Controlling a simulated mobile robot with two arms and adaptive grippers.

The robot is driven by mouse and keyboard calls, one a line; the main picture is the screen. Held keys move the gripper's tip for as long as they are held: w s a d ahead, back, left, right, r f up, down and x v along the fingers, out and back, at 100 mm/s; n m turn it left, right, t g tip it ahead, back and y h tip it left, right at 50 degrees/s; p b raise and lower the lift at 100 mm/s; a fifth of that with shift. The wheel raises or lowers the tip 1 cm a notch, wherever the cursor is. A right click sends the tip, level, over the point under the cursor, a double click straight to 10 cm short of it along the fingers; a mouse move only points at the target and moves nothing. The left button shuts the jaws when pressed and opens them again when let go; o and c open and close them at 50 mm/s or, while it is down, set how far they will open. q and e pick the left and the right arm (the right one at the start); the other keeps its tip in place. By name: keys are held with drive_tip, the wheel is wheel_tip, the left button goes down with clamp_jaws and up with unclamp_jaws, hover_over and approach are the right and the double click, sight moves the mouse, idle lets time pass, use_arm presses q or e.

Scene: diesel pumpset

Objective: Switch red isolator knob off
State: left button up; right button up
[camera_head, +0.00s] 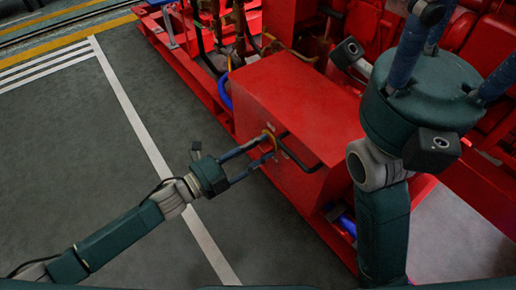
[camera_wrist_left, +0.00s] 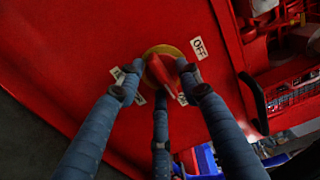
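The red isolator knob (camera_wrist_left: 162,74) sits on a round yellow plate (camera_wrist_left: 150,53) on the side of a red box (camera_head: 300,95). In the left wrist view its bar slants from upper left to lower right. An OFF label (camera_wrist_left: 199,48) is at its upper right; other labels are partly hidden by fingers. My left gripper (camera_head: 271,147) is at the knob, its fingers spread around it with visible gaps at the sides. Contact by the lower finger cannot be told. My right gripper (camera_head: 448,45) is at the right, fingers spread and pointing up, tips partly cut off.
A dark bar handle (camera_head: 300,158) projects from the box beside the knob. Red machinery and the base frame (camera_head: 190,80) surround the box, with blue hoses (camera_head: 223,92) nearby. The grey floor (camera_head: 75,150) at the left is clear.

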use_arm(q)
clamp_jaws()
